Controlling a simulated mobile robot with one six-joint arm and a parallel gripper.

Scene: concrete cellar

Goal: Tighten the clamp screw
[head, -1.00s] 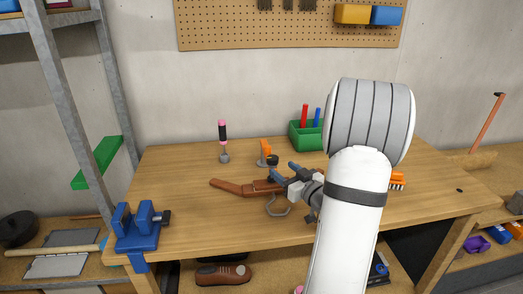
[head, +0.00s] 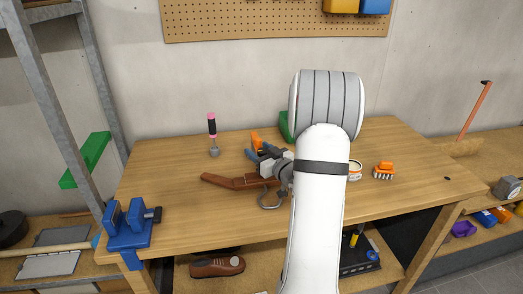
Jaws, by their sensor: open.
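A grey curved metal piece (head: 269,203), which looks like part of a clamp, shows just below my gripper on the wooden workbench (head: 185,222). A brown wooden piece (head: 225,181) lies beside it and runs under my gripper. My gripper (head: 256,156) has blue fingers, is open and is over the far part of the brown piece. An orange part (head: 256,138) shows just behind the fingers. The clamp screw cannot be made out clearly; my wrist and arm hide the area to the right. Whether the fingers touch anything cannot be told.
A pink and black handled tool (head: 212,128) stands at the back left. A blue vise (head: 129,228) is at the front left corner. A green bin (head: 286,127) is mostly hidden behind my arm. The bench's left middle is clear.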

